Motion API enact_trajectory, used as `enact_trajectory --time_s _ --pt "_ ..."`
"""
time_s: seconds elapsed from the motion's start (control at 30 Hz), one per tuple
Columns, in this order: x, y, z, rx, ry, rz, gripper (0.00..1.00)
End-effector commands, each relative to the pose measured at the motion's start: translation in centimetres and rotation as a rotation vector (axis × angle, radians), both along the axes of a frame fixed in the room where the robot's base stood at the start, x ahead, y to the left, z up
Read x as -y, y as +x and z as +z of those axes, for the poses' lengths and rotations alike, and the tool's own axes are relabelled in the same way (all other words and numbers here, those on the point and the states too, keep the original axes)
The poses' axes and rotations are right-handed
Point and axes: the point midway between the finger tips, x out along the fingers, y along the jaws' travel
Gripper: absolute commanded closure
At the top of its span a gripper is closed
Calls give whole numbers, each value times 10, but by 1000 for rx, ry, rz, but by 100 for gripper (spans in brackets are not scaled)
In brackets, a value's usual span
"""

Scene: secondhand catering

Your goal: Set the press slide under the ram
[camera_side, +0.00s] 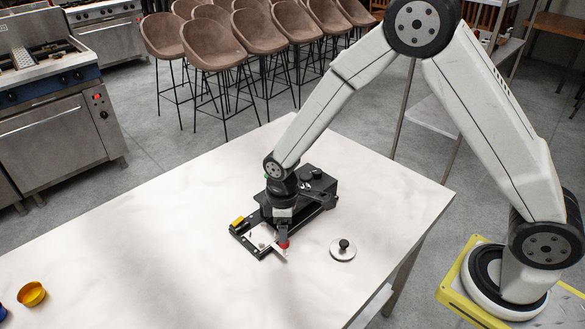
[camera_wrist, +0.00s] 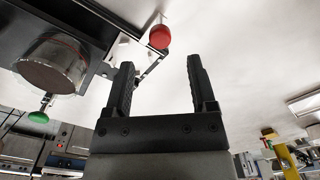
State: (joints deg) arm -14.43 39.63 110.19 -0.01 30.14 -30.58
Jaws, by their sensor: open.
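The press is a black body (camera_side: 318,187) on a long black base on the white table. A pale metal plate, seemingly the slide (camera_side: 259,237), lies at the near left end of the base, out from the black body. A red knob (camera_side: 283,244) is at its right edge; it also shows in the wrist view (camera_wrist: 159,37). My gripper (camera_side: 282,235) points down beside the red knob. In the wrist view its two black fingers (camera_wrist: 160,68) are apart with nothing between them, and the knob appears beyond the tips. A metal cylinder (camera_wrist: 50,65) shows there too; the ram is not clearly visible.
A round pale disc with a black knob (camera_side: 343,250) lies right of the press. A yellow block (camera_side: 238,221) sits at the base's left end. A yellow cup (camera_side: 31,294) and a blue item (camera_side: 3,313) stand far left. The table's left middle is clear.

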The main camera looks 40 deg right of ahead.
Motion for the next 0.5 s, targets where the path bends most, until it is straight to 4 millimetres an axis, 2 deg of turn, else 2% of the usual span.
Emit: enact_trajectory --time_s 0.2,0.5 --pt "0 -1 -26 -4 -1 0 28" --pt "0 0 -48 -1 -1 0 28"
